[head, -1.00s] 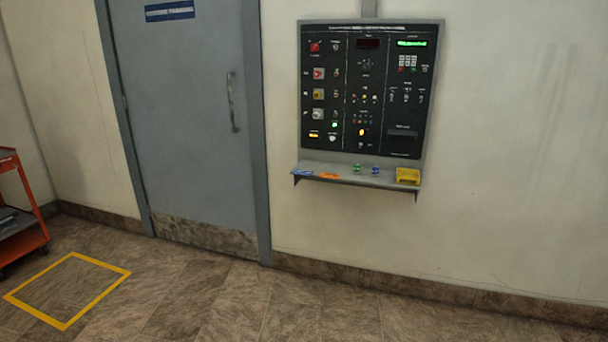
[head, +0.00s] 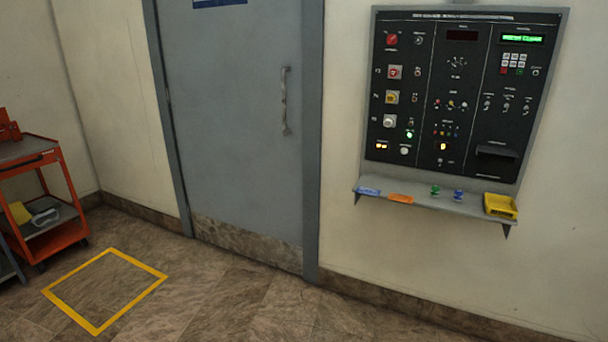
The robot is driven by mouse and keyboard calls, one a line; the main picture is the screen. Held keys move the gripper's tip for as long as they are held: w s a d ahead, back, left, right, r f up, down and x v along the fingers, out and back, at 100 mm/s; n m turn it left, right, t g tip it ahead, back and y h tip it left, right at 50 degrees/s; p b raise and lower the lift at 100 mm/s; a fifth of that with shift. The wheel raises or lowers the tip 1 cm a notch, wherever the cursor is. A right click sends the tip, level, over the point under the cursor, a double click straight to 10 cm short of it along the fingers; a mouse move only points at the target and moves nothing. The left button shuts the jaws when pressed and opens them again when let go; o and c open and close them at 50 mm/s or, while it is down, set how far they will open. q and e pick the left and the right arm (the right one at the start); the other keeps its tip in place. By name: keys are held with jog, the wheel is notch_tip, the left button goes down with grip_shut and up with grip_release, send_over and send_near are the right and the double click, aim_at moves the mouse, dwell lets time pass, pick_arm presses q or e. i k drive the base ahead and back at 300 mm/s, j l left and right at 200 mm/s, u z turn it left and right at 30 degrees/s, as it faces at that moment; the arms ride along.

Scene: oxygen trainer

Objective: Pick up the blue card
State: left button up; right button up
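The blue card (head: 368,191) lies flat at the left end of the narrow grey shelf (head: 425,206) under the wall control panel. An orange card (head: 400,198) lies just to its right on the same shelf. Neither of my grippers shows in the head view, so nothing is seen touching the blue card.
The shelf also bears a green item (head: 435,190), a blue item (head: 458,195) and a yellow tray (head: 500,206). The dark control panel (head: 465,95) is above. A grey door (head: 240,120) is left of it. An orange cart (head: 60,190) stands at far left. The floor ahead is clear.

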aim_at(366, 191)
jog(key=i+j, duration=0.15)
jog(key=i, duration=0.45)
jog(key=i+j, duration=0.1)
jog(key=i, duration=0.5)
jog(key=i+j, duration=0.15)
jog(key=i, duration=0.45)
jog(key=i+j+z, duration=0.1)
jog(key=i+z, duration=0.35)
jog(key=i+j+z, duration=0.2)
jog(key=z, duration=0.3)
jog(key=i+j+z, duration=0.25)
jog(key=j+z, duration=0.2)
jog(key=i+j+z, duration=0.2)
jog(key=j+z, duration=0.25)
jog(key=l, duration=0.1)
